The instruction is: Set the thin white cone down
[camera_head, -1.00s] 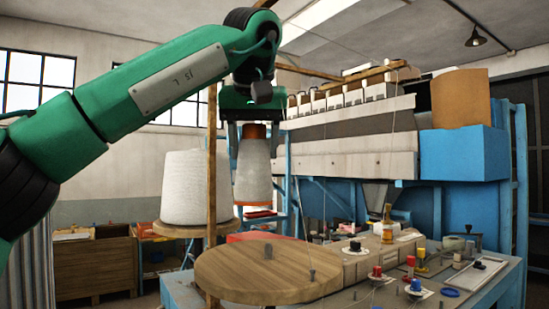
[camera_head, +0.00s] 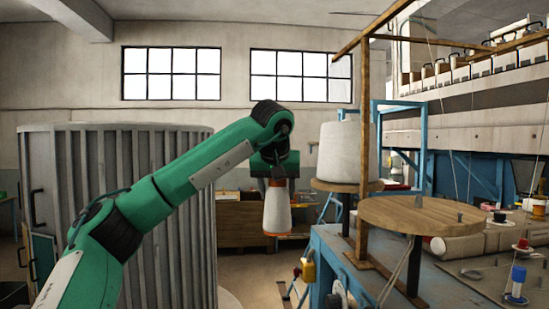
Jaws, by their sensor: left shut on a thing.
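My left gripper (camera_head: 275,178) is shut on the thin white cone (camera_head: 276,213) and holds it in the air. The cone hangs below the jaws, roughly upright, with an orange band at its lower end. The floor and a wooden cabinet show behind it. The cone is left of the blue-framed table and apart from the round wooden disc (camera_head: 400,214), which has a short grey peg. My right gripper is not in view.
A large white cone (camera_head: 341,155) stands on a smaller round wooden stand (camera_head: 335,186). A wooden post (camera_head: 363,150) rises beside the disc. A ribbed grey cabinet (camera_head: 120,170) is behind my arm. Spools (camera_head: 518,280) and fittings crowd the table at right.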

